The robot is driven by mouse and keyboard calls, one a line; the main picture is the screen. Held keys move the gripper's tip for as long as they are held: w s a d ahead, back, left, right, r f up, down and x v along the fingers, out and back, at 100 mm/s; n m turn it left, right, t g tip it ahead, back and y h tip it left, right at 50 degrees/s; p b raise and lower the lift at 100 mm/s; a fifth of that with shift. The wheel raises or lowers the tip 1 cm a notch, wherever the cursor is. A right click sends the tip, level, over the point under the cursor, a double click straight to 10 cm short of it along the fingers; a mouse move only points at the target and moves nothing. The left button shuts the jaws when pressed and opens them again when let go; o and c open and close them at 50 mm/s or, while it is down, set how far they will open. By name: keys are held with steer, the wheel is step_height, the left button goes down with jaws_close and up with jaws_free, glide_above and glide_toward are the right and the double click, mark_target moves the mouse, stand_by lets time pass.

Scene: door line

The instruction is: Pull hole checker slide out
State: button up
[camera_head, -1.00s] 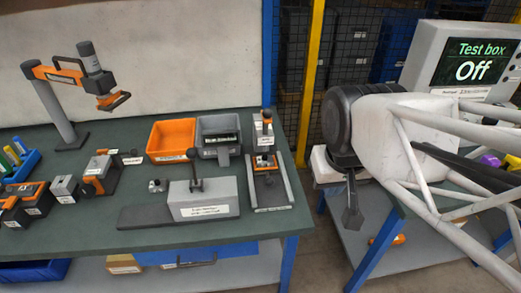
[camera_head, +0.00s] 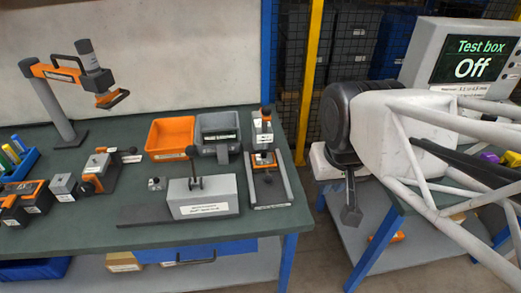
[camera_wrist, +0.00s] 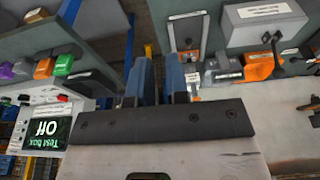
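A grey labelled block with an upright lever (camera_head: 202,197) stands at the front of the green bench, with a dark flat strip (camera_head: 145,219) reaching out to its left. The labels are too small to read, so I cannot tell for sure that this is the hole checker and its slide. The block also shows in the wrist view (camera_wrist: 264,22). My gripper (camera_head: 351,216) points down, right of the bench and apart from everything on it. In the wrist view its two fingers (camera_wrist: 161,72) show a narrow gap with nothing between them.
A second fixture (camera_head: 268,172) with a two-rail frame stands near the bench's right edge. Orange (camera_head: 171,136) and grey (camera_head: 218,130) bins are behind the block. Orange-black fixtures (camera_head: 98,176) stand left. A yellow post (camera_head: 309,85) and a test box reading Off (camera_head: 470,58) are right.

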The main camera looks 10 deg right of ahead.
steer(key=o, duration=0.5)
steer(key=shift+w+f, duration=0.1)
steer(key=shift+w, duration=0.25)
steer(key=shift+c, duration=0.2)
steer(key=o, duration=0.3)
steer(key=w+a+f+m, duration=0.1)
steer(key=w+f, duration=0.1)
steer(key=w, duration=0.2)
steer(key=w+f+m, duration=0.1)
steer(key=w+f, duration=0.2)
steer(key=w, duration=0.2)
steer(key=w+a+f+m+y, duration=0.1)
steer(key=w+f, duration=0.1)
steer(key=w, duration=0.3)
steer(key=shift+w+a+f+g, duration=0.15)
steer(key=shift+a+g, duration=0.2)
steer(key=shift+g, duration=0.05)
steer(key=m, duration=0.4)
glide_above(270, 177)
steer(key=d, duration=0.1)
steer(key=shift+g+y, duration=0.3)
steer(key=shift+y, duration=0.1)
steer(key=shift+s+d+f, duration=0.1)
steer(key=shift+s+f, duration=0.05)
steer(key=shift+f, duration=3.15)
steer(key=shift+s+f, duration=0.1)
steer(key=shift+f, duration=3.15)
steer(key=shift+f, duration=0.15)
